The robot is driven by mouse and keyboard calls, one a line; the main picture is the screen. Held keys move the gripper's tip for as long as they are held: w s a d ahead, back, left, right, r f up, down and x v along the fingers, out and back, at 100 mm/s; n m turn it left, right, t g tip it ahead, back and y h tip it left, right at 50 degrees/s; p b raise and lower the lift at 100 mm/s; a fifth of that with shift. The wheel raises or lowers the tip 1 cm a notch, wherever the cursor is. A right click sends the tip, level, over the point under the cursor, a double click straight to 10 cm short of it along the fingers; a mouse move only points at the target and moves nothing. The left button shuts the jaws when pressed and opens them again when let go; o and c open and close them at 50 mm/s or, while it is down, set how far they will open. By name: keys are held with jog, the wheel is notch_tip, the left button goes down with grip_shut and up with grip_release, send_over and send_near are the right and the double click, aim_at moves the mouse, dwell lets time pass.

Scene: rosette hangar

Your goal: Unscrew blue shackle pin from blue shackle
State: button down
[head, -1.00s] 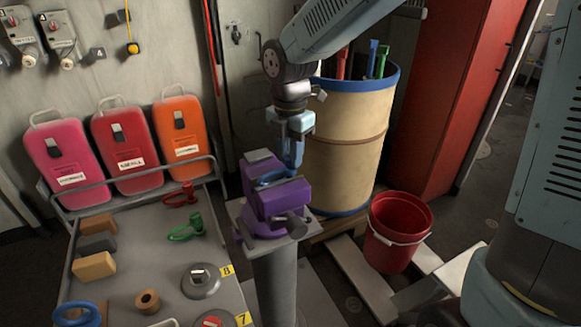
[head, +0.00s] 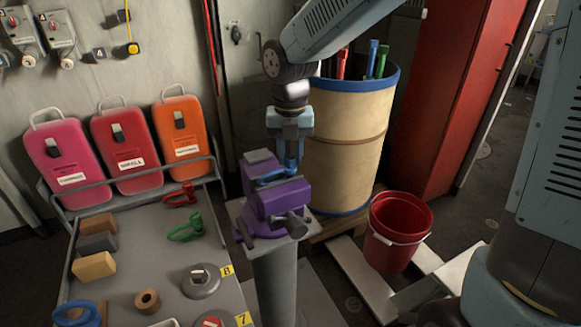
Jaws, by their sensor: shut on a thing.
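The blue shackle (head: 272,178) is clamped in the jaws of a purple vise (head: 270,202) on a grey post. My gripper (head: 291,158) points straight down just above the right end of the shackle. It is shut on the blue shackle pin. The pin is mostly hidden by the fingers, so I cannot tell how far it is threaded in.
A tan drum (head: 345,140) with coloured tools stands close behind the vise. A red bucket (head: 392,235) stands to the right. A grey cart (head: 165,255) at left holds red (head: 180,196) and green (head: 187,228) shackles, blocks and other parts.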

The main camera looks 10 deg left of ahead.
aim_at(290, 157)
jog(key=n, duration=0.4)
jog(key=shift+n, duration=0.3)
jog(key=c, duration=0.8)
grip_release()
jog(key=shift+r, duration=2)
